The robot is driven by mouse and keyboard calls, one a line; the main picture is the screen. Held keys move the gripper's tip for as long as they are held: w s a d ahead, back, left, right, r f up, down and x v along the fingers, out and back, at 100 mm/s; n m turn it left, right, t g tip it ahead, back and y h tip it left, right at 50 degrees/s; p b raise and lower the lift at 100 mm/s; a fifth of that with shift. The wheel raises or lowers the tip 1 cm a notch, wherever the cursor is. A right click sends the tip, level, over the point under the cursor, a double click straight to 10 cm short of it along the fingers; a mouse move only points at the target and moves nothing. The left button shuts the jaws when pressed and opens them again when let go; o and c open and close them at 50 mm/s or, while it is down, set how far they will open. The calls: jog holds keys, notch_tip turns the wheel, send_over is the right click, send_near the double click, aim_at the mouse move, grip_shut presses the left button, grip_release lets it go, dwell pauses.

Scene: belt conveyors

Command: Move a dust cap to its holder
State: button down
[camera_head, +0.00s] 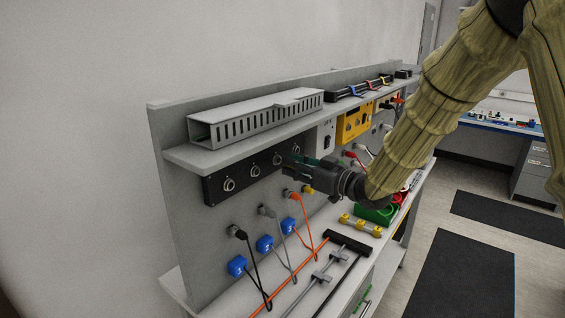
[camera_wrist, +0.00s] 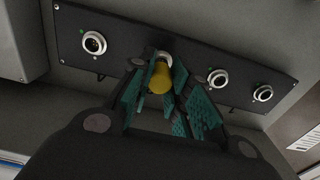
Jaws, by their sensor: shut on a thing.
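A yellow dust cap (camera_wrist: 160,79) is at a round connector on the black panel (camera_wrist: 115,60) in the wrist view. My gripper (camera_wrist: 158,88) has its teal-padded fingers on either side of the cap and is shut on it. Whether the cap is still seated on the connector cannot be told. In the head view my gripper (camera_head: 292,163) reaches to the right end of the black panel (camera_head: 240,183) and hides the cap. A yellow rack with several knobs (camera_head: 360,225) lies on the bench; it may be the holder.
Bare connectors (camera_wrist: 94,43) sit along the panel on both sides of the cap. A grey shelf (camera_head: 215,156) with a slotted duct (camera_head: 255,116) overhangs the panel. Below are plugs with cables, blue blocks (camera_head: 264,243), a black-ended bar (camera_head: 348,242) and a green bin (camera_head: 375,214).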

jog(key=shift+v, duration=1.5)
